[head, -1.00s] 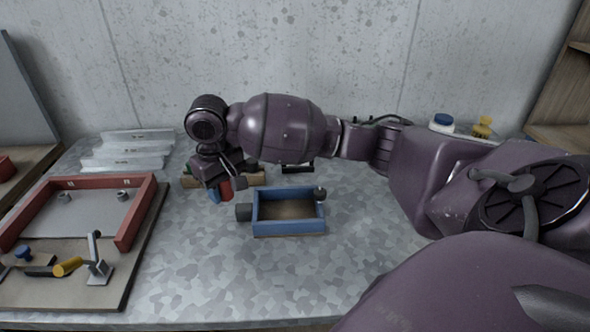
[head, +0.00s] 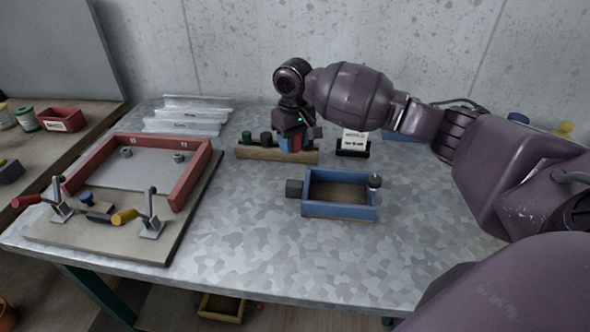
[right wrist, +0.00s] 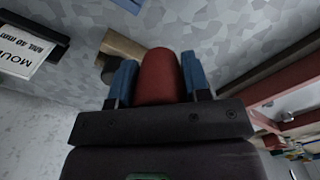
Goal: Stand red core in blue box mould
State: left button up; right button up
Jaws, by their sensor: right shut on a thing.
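My right gripper (head: 291,145) is shut on the red core (right wrist: 160,77). The core sits between the two blue fingertips and its rounded end sticks out a little past them in the right wrist view. In the head view the gripper is at the right part of the wooden rack (head: 250,153), behind and left of the blue box mould (head: 340,211). Its height above the rack is hard to tell. The mould is open at the top and looks empty, with a dark block on its left side and a round knob at its right. My left gripper is out of view.
The rack holds a green core (head: 246,136) and a dark core (head: 266,138). A label stand (head: 354,140) is behind the mould. A red-framed board (head: 192,180) with toggle clamps lies left. The tabletop in front of the mould is clear.

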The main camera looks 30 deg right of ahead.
aim_at(294, 177)
jog(key=shift+f+b, duration=0.65)
jog(key=shift+f, duration=3.9)
jog(key=shift+f, duration=0.1)
jog(key=o, duration=0.9)
jog(key=shift+o, duration=0.2)
